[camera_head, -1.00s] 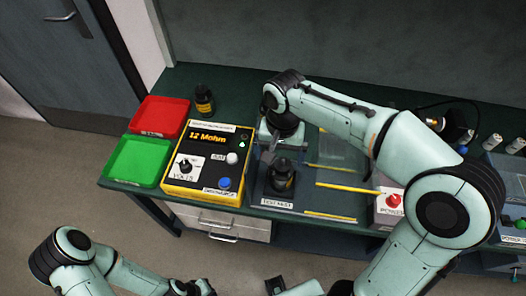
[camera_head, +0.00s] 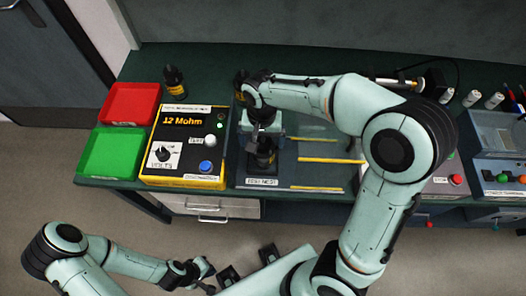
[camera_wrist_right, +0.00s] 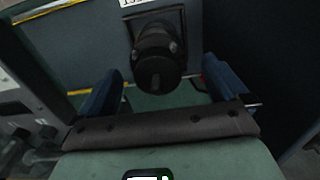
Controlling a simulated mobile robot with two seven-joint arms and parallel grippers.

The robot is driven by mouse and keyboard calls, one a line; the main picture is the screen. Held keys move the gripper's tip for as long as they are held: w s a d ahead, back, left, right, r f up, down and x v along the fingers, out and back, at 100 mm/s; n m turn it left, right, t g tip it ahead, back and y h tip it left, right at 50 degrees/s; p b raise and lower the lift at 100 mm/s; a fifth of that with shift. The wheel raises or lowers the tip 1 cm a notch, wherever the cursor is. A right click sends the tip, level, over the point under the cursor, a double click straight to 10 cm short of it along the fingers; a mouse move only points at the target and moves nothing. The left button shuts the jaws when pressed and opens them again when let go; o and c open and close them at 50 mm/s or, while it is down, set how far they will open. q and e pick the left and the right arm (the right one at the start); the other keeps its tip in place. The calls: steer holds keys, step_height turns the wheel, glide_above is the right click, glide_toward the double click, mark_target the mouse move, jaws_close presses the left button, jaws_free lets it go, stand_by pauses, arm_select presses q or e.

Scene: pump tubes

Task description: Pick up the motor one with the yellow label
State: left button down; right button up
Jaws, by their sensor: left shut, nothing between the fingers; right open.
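A black motor with a yellow label (camera_head: 174,82) stands upright at the back left of the bench, behind the tester. Another dark motor (camera_head: 263,155) stands in the test nest (camera_head: 262,182); it shows end-on in the right wrist view (camera_wrist_right: 157,58). My right gripper (camera_head: 262,136) is open just above and behind the nest motor, with its two fingers (camera_wrist_right: 160,82) on either side of it and no visible grip. A dark object with a yellowish patch (camera_head: 240,84) is partly hidden behind my right wrist. My left gripper (camera_head: 207,284) is shut and empty, low in front of the bench.
A yellow tester reading 12 Mohm (camera_head: 187,142) stands left of the nest. Red (camera_head: 130,104) and green (camera_head: 112,153) trays lie at the bench's left end. Yellow strips (camera_head: 330,160) lie right of the nest. A power box (camera_head: 445,184) stands further right.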

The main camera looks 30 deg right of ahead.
step_height(320, 180, down, 4)
steer(key=shift+d+r, duration=0.1)
steer(key=shift+d, duration=0.05)
jaws_close()
steer(key=shift+w+r, duration=0.1)
steer(key=shift+w, duration=0.05)
